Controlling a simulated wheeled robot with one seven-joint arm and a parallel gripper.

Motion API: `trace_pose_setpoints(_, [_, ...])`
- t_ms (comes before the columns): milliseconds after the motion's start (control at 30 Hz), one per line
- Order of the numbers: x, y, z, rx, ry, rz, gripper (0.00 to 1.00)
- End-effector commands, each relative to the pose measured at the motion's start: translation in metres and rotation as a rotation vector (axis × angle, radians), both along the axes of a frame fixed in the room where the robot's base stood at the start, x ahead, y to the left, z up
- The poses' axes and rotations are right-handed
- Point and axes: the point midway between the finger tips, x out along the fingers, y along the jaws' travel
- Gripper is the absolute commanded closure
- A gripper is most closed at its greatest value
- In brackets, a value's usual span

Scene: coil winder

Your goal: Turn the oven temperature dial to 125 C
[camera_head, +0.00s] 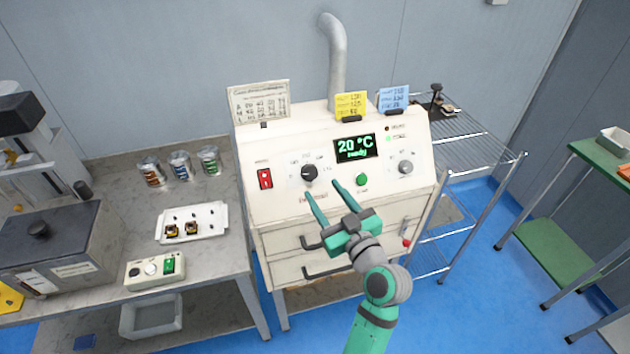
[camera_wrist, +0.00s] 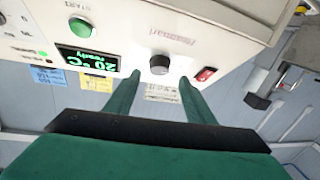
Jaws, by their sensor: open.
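The oven (camera_head: 285,215) is a cream cabinet with a sloped control panel. Its temperature dial (camera_head: 309,172) is a dark round knob with a printed scale around it, left of the display. The display (camera_head: 356,147) reads "20 °C ready" in green. My gripper (camera_head: 322,188) is open and empty in front of the panel, its fingers pointing at it near the dial. In the wrist view the dial (camera_wrist: 159,65) shows between and beyond my two fingertips (camera_wrist: 160,78), apart from them. The wrist view is upside down, and the dial's exact setting is too small to read.
A red switch (camera_head: 265,179) is left of the dial. A green start button (camera_head: 361,180) and a grey knob (camera_head: 405,167) are to its right. Drawer handles (camera_head: 325,270) stick out below. A bench (camera_head: 225,265) with a tray (camera_head: 192,222) stands left, a wire rack (camera_head: 470,150) right.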

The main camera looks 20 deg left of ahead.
Motion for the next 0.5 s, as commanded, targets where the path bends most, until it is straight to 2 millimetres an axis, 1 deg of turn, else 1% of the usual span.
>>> trace_pose_setpoints(33, [0.007,0.008,0.001,0.002,-0.001,0.002,0.51])
trace_pose_setpoints(200, [0.025,0.025,0.001,0.001,-0.001,0.001,0.51])
trace_pose_setpoints(333, [0.034,0.033,0.000,0.001,0.001,0.001,0.51])
trace_pose_setpoints(500, [0.039,0.037,0.000,0.000,0.000,-0.001,0.51])
